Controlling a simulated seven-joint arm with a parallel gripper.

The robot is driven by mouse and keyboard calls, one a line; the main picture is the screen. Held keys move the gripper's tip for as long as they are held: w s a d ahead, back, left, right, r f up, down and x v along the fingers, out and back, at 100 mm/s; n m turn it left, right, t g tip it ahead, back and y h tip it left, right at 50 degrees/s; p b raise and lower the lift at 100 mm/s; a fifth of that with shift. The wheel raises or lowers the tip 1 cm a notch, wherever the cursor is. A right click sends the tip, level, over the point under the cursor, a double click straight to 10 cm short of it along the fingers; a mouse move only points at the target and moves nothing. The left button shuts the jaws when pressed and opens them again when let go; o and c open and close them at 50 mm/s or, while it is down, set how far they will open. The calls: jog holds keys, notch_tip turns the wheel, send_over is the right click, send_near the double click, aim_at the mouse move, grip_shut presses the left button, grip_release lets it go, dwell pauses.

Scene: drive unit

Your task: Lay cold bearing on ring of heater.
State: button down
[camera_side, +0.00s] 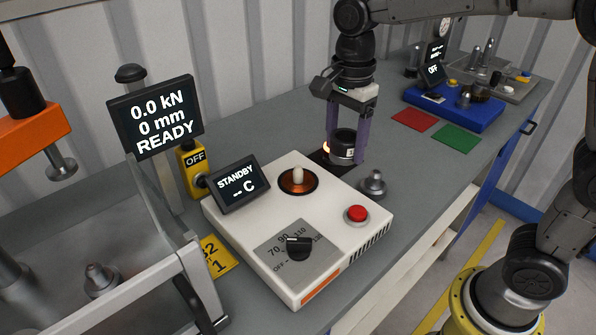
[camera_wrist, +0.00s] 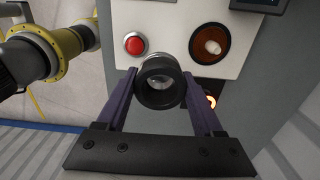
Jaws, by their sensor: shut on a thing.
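My gripper (camera_side: 346,150) is shut on a dark ring-shaped bearing (camera_side: 342,140), held between its purple fingers beyond the heater's far edge. In the wrist view the bearing (camera_wrist: 160,83) sits between the fingertips, its bore facing the camera. The heater (camera_side: 240,235) is a white box with a standby display (camera_side: 240,183). Its copper-coloured ring (camera_side: 298,184) has a pale knob in the centre and carries no bearing. The ring also shows in the wrist view (camera_wrist: 206,53), up and to the right of the bearing. The exact height of the bearing is hard to tell.
A red button (camera_side: 357,214) and a dial (camera_side: 298,248) are on the heater. A grey metal part (camera_side: 374,184) stands beside it. A press (camera_side: 120,230) is at left. Red (camera_side: 414,119) and green (camera_side: 455,138) mats and a blue unit (camera_side: 455,108) lie farther back.

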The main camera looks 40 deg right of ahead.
aim_at(298, 168)
jog(key=w+f, duration=0.2)
jog(key=w, duration=0.1)
jog(key=w+a+f, duration=0.1)
jog(key=w+f, duration=0.4)
jog(key=w, duration=0.1)
jog(key=shift+w+a+f, duration=0.15)
jog(key=shift+w+a, duration=0.2)
jog(key=shift+w+f, duration=0.3)
jog(key=shift+f, duration=0.05)
jog(key=shift+w+f, duration=0.15)
jog(key=shift+f, duration=0.75)
jog(key=shift+w+f, duration=0.1)
jog(key=shift+f, duration=0.8)
jog(key=shift+f, duration=0.15)
grip_release()
